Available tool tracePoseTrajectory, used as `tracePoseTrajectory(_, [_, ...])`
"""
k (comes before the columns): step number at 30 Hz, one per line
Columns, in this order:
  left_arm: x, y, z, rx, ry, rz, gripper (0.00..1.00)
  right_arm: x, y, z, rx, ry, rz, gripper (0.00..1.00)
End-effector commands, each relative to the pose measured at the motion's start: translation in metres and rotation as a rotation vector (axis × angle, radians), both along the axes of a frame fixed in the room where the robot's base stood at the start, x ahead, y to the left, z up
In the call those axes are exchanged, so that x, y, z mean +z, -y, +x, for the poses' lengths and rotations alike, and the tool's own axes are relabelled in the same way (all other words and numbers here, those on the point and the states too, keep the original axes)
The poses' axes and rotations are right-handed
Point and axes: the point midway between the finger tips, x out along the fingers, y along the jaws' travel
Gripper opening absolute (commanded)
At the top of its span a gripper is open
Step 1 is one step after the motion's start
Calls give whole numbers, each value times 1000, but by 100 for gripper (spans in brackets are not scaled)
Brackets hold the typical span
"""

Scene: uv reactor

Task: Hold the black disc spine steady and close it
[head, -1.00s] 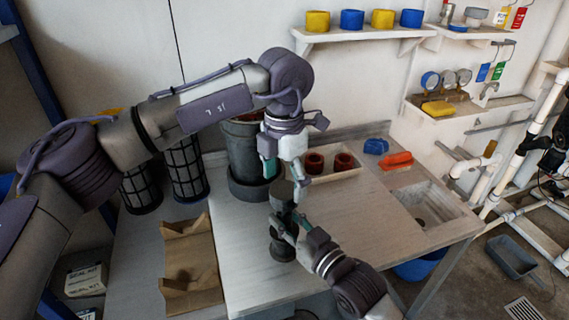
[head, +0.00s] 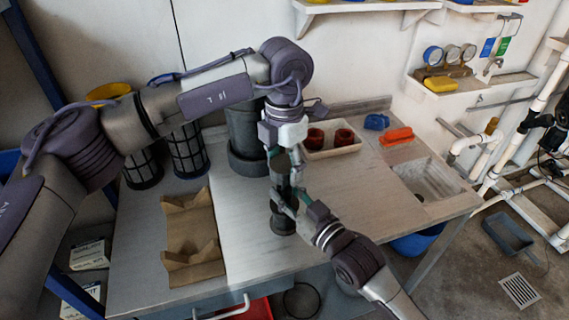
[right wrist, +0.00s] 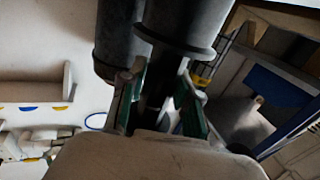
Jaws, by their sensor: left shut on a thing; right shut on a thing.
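The black disc spine (head: 282,222) stands upright on the pale workbench, a dark column with a wider round base. My left gripper (head: 281,153) points down from above and is shut on its upper end; the exact contact is partly hidden. My right gripper (head: 286,201) reaches in from the lower right and is shut around its middle. In the right wrist view, the green-padded fingers of my right gripper (right wrist: 160,98) lie on both sides of the spine (right wrist: 178,38), whose dark body rises between and beyond them.
A dark cylindrical vessel (head: 244,135) stands close behind. A brown cradle (head: 190,235) lies to the left, near mesh cylinders (head: 187,150). A tray (head: 348,149) with red rings (head: 344,137) is behind right, and a sink (head: 432,185) far right. The bench right of the spine is clear.

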Motion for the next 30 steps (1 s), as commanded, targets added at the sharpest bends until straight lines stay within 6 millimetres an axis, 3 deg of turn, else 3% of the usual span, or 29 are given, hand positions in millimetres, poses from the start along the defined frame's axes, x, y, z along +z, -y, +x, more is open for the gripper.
tracePoseTrajectory(5, [0,0,0,-150,0,0,19,0,0,0,0,0,0,0])
tracePoseTrajectory(9, [0,0,0,-150,0,0,19,0,0,0,0,0,0,0])
tracePoseTrajectory(10, [0,0,0,-150,0,0,62,0,0,0,0,0,0,0])
tracePoseTrajectory(15, [0,0,0,-149,0,0,90,0,0,0,0,0,0,0])
tracePoseTrajectory(25, [1,0,0,-149,0,0,90,0,0,0,0,0,0,0])
tracePoseTrajectory(30, [19,0,1,-148,4,1,90,0,0,0,0,0,0,0])
